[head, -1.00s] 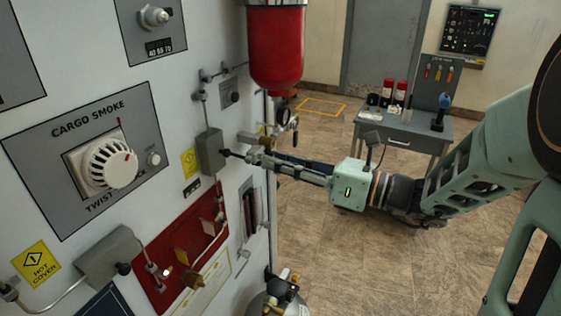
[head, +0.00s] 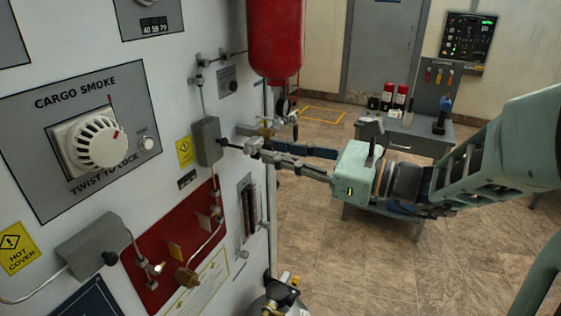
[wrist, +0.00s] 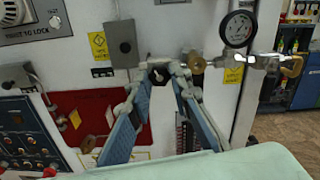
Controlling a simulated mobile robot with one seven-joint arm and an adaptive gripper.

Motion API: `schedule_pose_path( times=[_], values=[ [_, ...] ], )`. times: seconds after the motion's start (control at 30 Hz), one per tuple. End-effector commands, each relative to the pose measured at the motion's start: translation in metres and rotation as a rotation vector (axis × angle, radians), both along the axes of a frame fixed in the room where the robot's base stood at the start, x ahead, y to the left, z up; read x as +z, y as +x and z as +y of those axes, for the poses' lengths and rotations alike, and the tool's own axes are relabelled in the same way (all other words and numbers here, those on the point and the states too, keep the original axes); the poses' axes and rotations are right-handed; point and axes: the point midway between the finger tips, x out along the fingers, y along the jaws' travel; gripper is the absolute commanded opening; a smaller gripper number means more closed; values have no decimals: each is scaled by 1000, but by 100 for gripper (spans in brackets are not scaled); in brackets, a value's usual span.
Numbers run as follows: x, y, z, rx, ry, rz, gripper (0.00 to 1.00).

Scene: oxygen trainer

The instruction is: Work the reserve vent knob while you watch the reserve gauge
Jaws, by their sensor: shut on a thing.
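My gripper (wrist: 160,74) is shut on a small black knob (wrist: 159,77) on the white panel, with a fingertip on either side of it. In the head view my gripper (head: 243,146) reaches in from the right to the same knob (head: 223,142), just right of a grey box. I take this as the reserve vent knob; no label for it is readable. A round gauge (wrist: 238,28) with a white face and dark needle shows up right of the gripper in the wrist view. Its reading is too small to tell. In the head view the gauge (head: 282,107) is seen nearly edge-on.
The grey box (wrist: 121,42) sits close left of my fingers. Brass fittings (wrist: 290,64) stick out right of the gauge. A red cylinder (head: 275,38) hangs above the arm. A red plate (head: 165,260) with piping lies below. A grey bench (head: 405,138) stands behind the arm.

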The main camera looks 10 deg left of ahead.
Motion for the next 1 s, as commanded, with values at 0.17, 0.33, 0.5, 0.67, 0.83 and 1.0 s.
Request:
schedule_pose_path(
  times=[0.17,0.33,0.5,0.67,0.83,1.0],
  values=[
    [-2,0,0,0,-24,-69,0],
    [-1,0,0,0,-35,-101,0],
    [0,0,0,0,-39,-108,0],
    [0,0,0,0,-39,-108,0],
    [0,0,0,0,-39,-108,26],
    [0,0,0,0,-39,-108,36]
  ],
)
